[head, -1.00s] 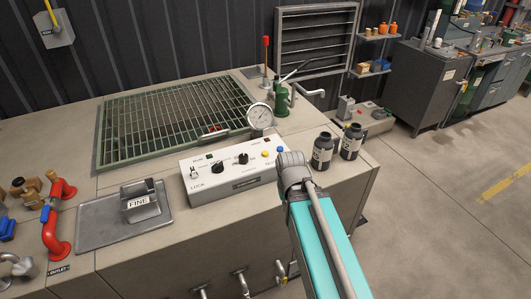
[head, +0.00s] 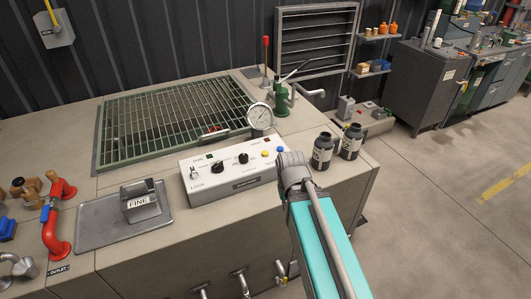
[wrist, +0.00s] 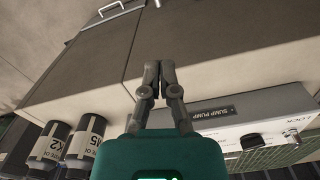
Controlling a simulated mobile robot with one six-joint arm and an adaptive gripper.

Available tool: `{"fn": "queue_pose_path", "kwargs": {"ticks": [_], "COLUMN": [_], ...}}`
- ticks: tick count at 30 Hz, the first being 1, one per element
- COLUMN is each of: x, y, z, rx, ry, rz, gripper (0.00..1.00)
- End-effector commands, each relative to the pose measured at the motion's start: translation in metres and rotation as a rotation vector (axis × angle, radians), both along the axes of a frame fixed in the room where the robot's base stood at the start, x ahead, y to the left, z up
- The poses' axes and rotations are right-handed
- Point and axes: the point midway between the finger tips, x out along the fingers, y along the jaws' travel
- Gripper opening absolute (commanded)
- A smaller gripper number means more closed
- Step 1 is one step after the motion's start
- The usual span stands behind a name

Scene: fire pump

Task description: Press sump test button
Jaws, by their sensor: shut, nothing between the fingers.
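Lettering by the buttons is too small to read surely. In the wrist view the box (wrist: 225,121) carries a "SUMP PUMP" plate (wrist: 213,113). My gripper (wrist: 160,68) is shut and empty, its fingertips beside the plate end of the box, towards the bench's front edge. Contact cannot be told. The buttons are not visible in the wrist view. In the head view my wrist hides the fingers.
Two dark bottles (head: 322,151) (head: 351,142) stand just right of my wrist; they also show in the wrist view (wrist: 85,140). A round gauge (head: 260,117) and a green grate (head: 170,120) lie behind the box. A metal plate with a "FINE" block (head: 140,201) is left.

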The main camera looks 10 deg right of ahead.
Motion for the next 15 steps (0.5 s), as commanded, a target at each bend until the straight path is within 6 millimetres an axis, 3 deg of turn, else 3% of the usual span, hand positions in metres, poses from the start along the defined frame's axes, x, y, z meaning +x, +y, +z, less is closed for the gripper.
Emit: {"fn": "queue_pose_path", "kwargs": {"ticks": [8,15], "x": [0.023,0.084], "y": [0.003,0.012], "z": [0.003,0.013], "rx": [0.026,0.099], "ry": [-0.047,-0.175], "rz": [-0.019,-0.076], "gripper": [0.0,0.0]}}
